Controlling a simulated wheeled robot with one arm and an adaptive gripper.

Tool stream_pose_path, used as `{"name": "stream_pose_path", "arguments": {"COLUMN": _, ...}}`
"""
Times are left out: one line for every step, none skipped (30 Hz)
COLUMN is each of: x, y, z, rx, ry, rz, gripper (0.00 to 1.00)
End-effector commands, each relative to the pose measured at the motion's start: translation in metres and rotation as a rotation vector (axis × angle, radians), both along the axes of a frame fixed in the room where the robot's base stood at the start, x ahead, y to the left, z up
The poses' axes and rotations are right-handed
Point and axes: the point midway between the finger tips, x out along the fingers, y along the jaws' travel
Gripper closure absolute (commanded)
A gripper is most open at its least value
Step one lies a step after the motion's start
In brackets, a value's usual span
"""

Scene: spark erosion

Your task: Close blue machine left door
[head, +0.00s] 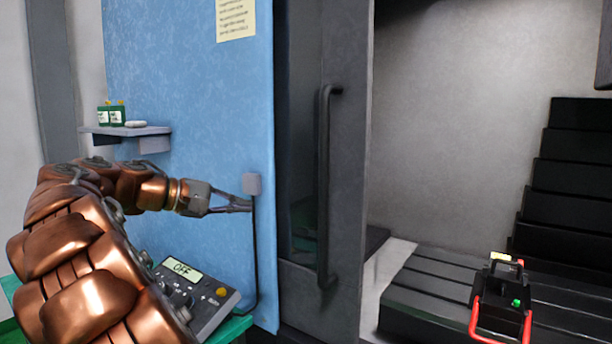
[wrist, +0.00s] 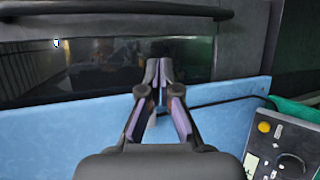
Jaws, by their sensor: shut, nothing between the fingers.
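The blue machine (head: 205,90) has a flat blue front panel on the left in the head view. Its dark grey left door (head: 345,180) stands right of that panel, with a dark window and a long vertical black handle (head: 324,190). The opening right of the door shows the machine's interior. My gripper (head: 246,207) is shut and empty in front of the blue panel, left of the handle and apart from it. In the wrist view my gripper (wrist: 159,65) points toward the dark window, and the handle (wrist: 120,13) crosses the top.
A control box (head: 195,295) reading OFF sits low on a green surface, with a cable rising to a small grey box (head: 252,184). A shelf (head: 125,131) holds small green bottles. Inside the opening are a slotted dark bed (head: 430,290) and a red-handled device (head: 500,300).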

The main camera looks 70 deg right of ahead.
Motion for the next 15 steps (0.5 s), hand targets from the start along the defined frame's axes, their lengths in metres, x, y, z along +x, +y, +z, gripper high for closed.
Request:
{"name": "stream_pose_path", "arguments": {"x": 0.005, "y": -0.013, "z": 0.006, "rx": -0.042, "ry": 0.018, "rz": -0.025, "gripper": 1.0}}
{"name": "stream_pose_path", "arguments": {"x": 0.006, "y": -0.018, "z": 0.012, "rx": -0.069, "ry": 0.028, "rz": -0.039, "gripper": 1.0}}
{"name": "stream_pose_path", "arguments": {"x": 0.009, "y": -0.025, "z": 0.02, "rx": -0.106, "ry": 0.039, "rz": -0.055, "gripper": 1.0}}
{"name": "stream_pose_path", "arguments": {"x": 0.011, "y": -0.031, "z": 0.024, "rx": -0.13, "ry": 0.051, "rz": -0.067, "gripper": 1.0}}
{"name": "stream_pose_path", "arguments": {"x": 0.012, "y": -0.035, "z": 0.029, "rx": -0.152, "ry": 0.058, "rz": -0.079, "gripper": 1.0}}
{"name": "stream_pose_path", "arguments": {"x": 0.013, "y": -0.041, "z": 0.035, "rx": -0.184, "ry": 0.064, "rz": -0.095, "gripper": 1.0}}
{"name": "stream_pose_path", "arguments": {"x": 0.014, "y": -0.044, "z": 0.038, "rx": -0.203, "ry": 0.07, "rz": -0.106, "gripper": 1.0}}
{"name": "stream_pose_path", "arguments": {"x": 0.015, "y": -0.048, "z": 0.04, "rx": -0.221, "ry": 0.076, "rz": -0.118, "gripper": 1.0}}
{"name": "stream_pose_path", "arguments": {"x": 0.016, "y": -0.051, "z": 0.045, "rx": -0.244, "ry": 0.079, "rz": -0.132, "gripper": 1.0}}
{"name": "stream_pose_path", "arguments": {"x": 0.016, "y": -0.053, "z": 0.047, "rx": -0.259, "ry": 0.082, "rz": -0.141, "gripper": 1.0}}
{"name": "stream_pose_path", "arguments": {"x": 0.016, "y": -0.056, "z": 0.049, "rx": -0.272, "ry": 0.084, "rz": -0.151, "gripper": 1.0}}
{"name": "stream_pose_path", "arguments": {"x": 0.016, "y": -0.058, "z": 0.051, "rx": -0.288, "ry": 0.086, "rz": -0.16, "gripper": 1.0}}
{"name": "stream_pose_path", "arguments": {"x": 0.017, "y": -0.06, "z": 0.052, "rx": -0.298, "ry": 0.086, "rz": -0.165, "gripper": 1.0}}
{"name": "stream_pose_path", "arguments": {"x": 0.017, "y": -0.061, "z": 0.053, "rx": -0.307, "ry": 0.087, "rz": -0.17, "gripper": 1.0}}
{"name": "stream_pose_path", "arguments": {"x": 0.017, "y": -0.062, "z": 0.054, "rx": -0.316, "ry": 0.088, "rz": -0.177, "gripper": 1.0}}
